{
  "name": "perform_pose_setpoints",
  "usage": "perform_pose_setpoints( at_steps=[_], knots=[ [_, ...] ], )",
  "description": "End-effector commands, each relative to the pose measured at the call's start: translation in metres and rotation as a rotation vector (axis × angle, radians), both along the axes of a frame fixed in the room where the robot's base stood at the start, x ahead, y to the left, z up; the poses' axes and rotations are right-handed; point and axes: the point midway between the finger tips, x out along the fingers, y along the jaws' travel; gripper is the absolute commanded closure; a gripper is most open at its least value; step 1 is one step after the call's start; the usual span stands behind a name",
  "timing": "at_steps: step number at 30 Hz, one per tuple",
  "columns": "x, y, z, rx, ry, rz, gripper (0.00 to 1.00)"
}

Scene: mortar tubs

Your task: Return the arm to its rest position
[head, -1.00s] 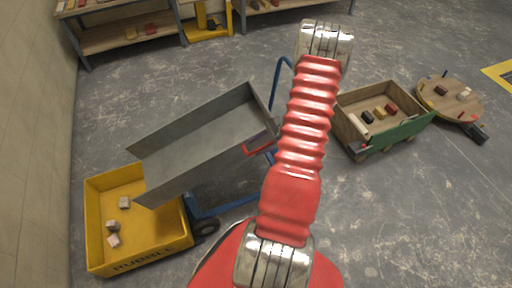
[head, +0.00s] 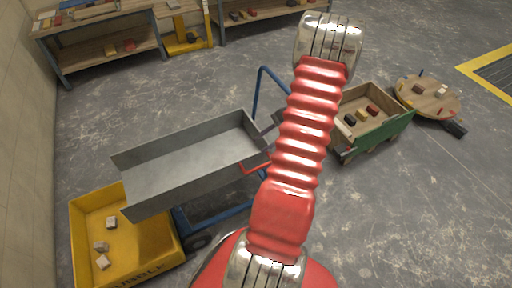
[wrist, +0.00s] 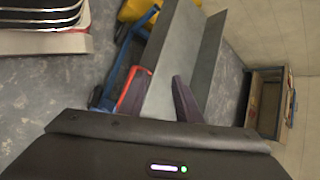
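In the head view a grey metal tub (head: 190,165) sits on a blue cart frame (head: 222,212). The tub is empty, and its left end reaches over a yellow bin. A red handle (head: 256,168) is at its right end. My red ribbed arm (head: 304,140) reaches up and forward, and hides part of the cart; my gripper is not clearly seen there. In the wrist view my gripper (wrist: 160,78) has two dark fingers apart, with nothing seen held between them. The tub (wrist: 178,55) and the red handle (wrist: 133,85) lie beyond the fingers.
The yellow bin (head: 158,258) at lower left holds three rubble pieces. A green-sided wooden cart (head: 385,137) with blocks and a round wooden table (head: 428,95) stand right of my arm. Workbenches (head: 105,60) line the back.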

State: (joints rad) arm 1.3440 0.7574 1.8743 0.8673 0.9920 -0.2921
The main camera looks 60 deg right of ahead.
Motion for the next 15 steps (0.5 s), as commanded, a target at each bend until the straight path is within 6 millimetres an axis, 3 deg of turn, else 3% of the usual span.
perform_pose_setpoints(
  at_steps=[6, 15],
  knots=[
    [-0.0095, -0.0055, 0.0115, 0.001, 0.001, 0.0, 0.69],
    [-0.0099, -0.0053, 0.0115, 0.002, 0.001, -0.001, 0.69]
  ],
)
